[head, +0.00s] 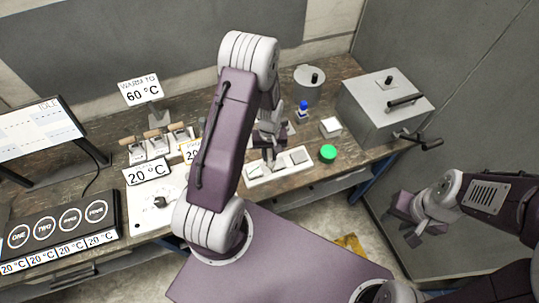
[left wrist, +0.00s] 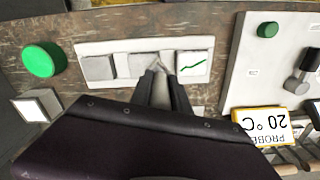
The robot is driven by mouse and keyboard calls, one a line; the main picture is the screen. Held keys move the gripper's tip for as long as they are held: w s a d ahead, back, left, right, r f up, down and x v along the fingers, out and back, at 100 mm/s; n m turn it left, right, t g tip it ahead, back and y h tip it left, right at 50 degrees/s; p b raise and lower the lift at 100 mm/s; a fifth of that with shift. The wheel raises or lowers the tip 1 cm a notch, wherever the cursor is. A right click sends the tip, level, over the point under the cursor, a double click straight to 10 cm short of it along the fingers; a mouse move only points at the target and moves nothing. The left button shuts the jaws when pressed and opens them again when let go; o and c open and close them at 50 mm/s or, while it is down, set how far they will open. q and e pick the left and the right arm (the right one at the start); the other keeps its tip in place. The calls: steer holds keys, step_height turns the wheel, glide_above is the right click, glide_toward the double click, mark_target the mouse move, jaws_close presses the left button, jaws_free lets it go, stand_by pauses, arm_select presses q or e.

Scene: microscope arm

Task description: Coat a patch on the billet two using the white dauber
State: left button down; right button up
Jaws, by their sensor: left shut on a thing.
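A white tray (left wrist: 115,47) holds a row of grey billets; the tray (head: 262,181) also shows in the head view. In the left wrist view there is a left billet (left wrist: 98,68), a middle billet (left wrist: 136,64) and a right billet (left wrist: 191,66) with a green zigzag line on it. No number is readable, so I cannot tell which is billet two. My left gripper (left wrist: 160,72) is over the tray, between the middle and right billets, shut on a small pale thing, apparently the white dauber, mostly hidden by the fingers. My right gripper (head: 408,220) is apart and looks open and empty.
A green disc (head: 328,153), a white block (head: 331,127) and a blue-topped bottle (head: 302,108) stand right of the tray. A grey lidded box (head: 385,110) is at the back right. Wooden-handled tools (head: 156,133), a dial plate and a button panel (head: 65,222) are to the left.

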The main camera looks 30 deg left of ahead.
arm_select(q)
steer(key=r, duration=0.1)
steer(key=r+p, duration=0.2)
steer(key=shift+s+a+r, duration=0.2)
steer(key=shift+s+r, duration=0.1)
steer(key=shift+s, duration=0.05)
steer(key=shift+w+d+r+p, duration=0.1)
steer(key=shift+w+r+p, duration=0.05)
steer(key=shift+r+p, duration=0.4)
steer(key=shift+w+d+r+p, duration=0.1)
steer(key=shift+w+r+p, duration=0.05)
steer(key=shift+r+p, duration=0.3)
steer(key=shift+s+a+r+p, duration=0.1)
steer(key=shift+r+p, duration=0.35)
steer(key=shift+r, duration=0.15)
steer(key=shift+s+a+r+p, duration=0.1)
steer(key=shift+r+p, duration=0.3)
steer(key=shift+r, duration=0.2)
steer(key=shift+d, duration=0.15)
steer(key=shift+w, duration=0.15)
